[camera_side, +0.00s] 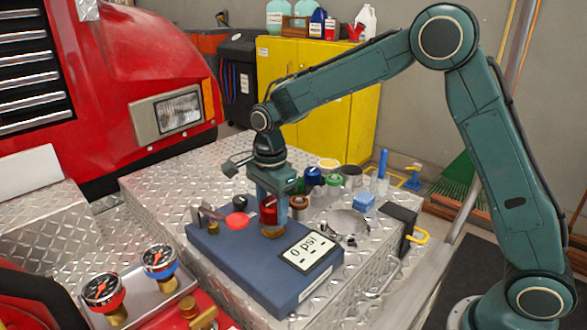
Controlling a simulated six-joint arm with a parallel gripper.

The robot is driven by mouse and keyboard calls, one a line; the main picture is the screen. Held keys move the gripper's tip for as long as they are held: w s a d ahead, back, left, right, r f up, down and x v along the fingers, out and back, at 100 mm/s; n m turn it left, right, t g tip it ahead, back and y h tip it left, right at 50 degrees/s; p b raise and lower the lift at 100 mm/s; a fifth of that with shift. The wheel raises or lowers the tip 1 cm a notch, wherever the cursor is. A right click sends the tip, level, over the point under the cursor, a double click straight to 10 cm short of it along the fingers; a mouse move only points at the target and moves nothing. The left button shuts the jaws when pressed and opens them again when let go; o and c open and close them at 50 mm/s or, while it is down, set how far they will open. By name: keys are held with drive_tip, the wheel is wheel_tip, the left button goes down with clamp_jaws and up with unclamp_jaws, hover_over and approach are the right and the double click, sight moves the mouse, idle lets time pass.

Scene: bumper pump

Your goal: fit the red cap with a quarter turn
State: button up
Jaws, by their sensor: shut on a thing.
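The red cap (268,214) is between the fingers of my gripper (271,215), which points straight down and is shut on it. The cap is directly above a brass fitting (272,232) on the blue pump box (232,262). I cannot tell from this side whether the cap touches the fitting or is seated on it. A red round knob (238,221) on a lever stands on the box just left of my gripper.
Several coloured caps and jars (333,180) stand behind and right of my gripper. A metal dish (347,223) lies right of the box, near a dark block with a yellow handle (418,236). Two gauges (158,258) are at the front left. Bare diamond plate (160,190) lies left of the box.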

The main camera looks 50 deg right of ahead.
drive_tip(key=shift+m, duration=2.1)
drive_tip(key=shift+r, duration=0.1)
drive_tip(key=shift+m, duration=2.6)
drive_tip(key=shift+m, duration=0.3)
drive_tip(key=shift+w+m, duration=0.1)
drive_tip(key=shift+m, duration=0.7)
drive_tip(key=o, duration=1.7)
drive_tip(key=shift+c, duration=0.2)
